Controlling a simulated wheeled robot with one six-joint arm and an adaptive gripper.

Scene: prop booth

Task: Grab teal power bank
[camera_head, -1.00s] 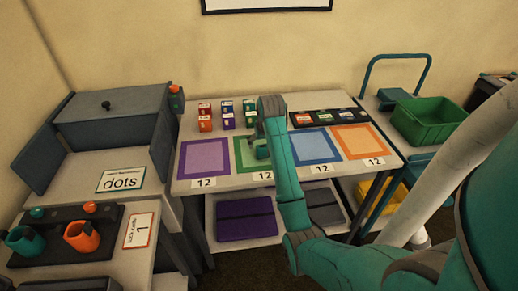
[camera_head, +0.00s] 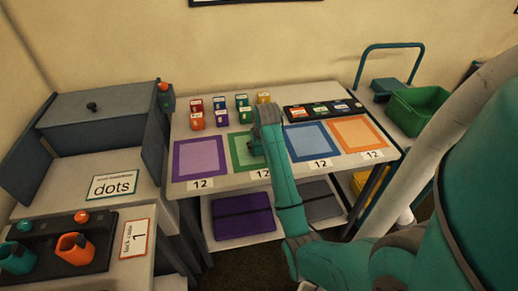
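The table (camera_head: 222,184) bears purple, green, blue and orange squares with "12" labels. A black tray (camera_head: 322,111) with coloured cards lies behind the squares. A green crate (camera_head: 418,108) sits on the cart. The purple square (camera_head: 199,158) is clear.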

